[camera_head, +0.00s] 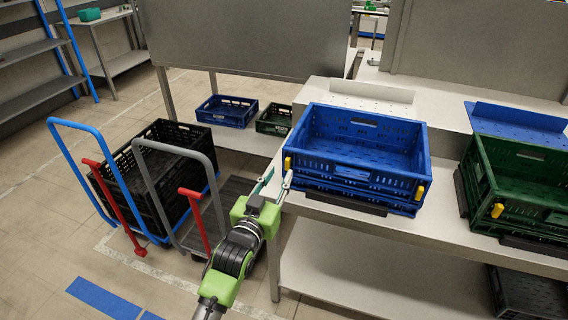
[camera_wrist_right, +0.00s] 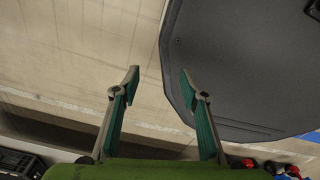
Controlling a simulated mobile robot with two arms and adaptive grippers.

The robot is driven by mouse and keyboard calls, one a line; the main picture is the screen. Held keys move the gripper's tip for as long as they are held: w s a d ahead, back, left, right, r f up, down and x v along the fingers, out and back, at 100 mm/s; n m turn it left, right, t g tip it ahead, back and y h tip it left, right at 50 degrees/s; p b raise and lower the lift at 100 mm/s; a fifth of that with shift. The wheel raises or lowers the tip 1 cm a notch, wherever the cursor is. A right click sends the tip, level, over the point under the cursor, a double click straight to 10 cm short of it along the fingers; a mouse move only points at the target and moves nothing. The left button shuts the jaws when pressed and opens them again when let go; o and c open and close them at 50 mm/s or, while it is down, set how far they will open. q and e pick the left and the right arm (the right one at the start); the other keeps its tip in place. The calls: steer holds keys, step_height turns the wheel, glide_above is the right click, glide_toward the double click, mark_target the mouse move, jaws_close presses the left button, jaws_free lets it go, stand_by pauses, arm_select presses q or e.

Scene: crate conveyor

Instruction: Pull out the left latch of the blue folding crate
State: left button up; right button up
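The blue folding crate (camera_head: 345,158) stands unfolded and empty on the light table. Its yellow left latch (camera_head: 288,163) is at the front left corner, and a second yellow latch (camera_head: 419,192) is at the front right corner. My left gripper (camera_head: 277,181) is just left of the left latch, its two fingers apart and pointing at the crate corner. One fingertip is close to the latch; I cannot tell whether they touch. My right gripper (camera_wrist_right: 157,78) shows only in the right wrist view, open and empty above the floor.
A green crate (camera_head: 520,180) with a yellow latch stands to the right on the table (camera_head: 440,235). Carts with a black crate (camera_head: 150,205) stand on the floor at left. Smaller blue (camera_head: 227,110) and green crates (camera_head: 273,120) lie on a shelf behind.

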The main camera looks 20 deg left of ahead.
mark_target(287, 161)
arm_select(q)
steer(key=w, duration=0.4)
steer(key=shift+w+d, duration=0.15)
steer(key=shift+w, duration=0.55)
arm_select(e)
steer(key=shift+w+a+r, duration=0.1)
steer(key=shift+w+a, duration=0.1)
steer(key=shift+a, duration=0.3)
steer(key=shift+w+a+r, duration=0.1)
steer(key=shift+w+a, duration=0.1)
steer(key=shift+a, duration=0.25)
arm_select(q)
jaws_close()
arm_select(e)
steer(key=shift+d, duration=0.45)
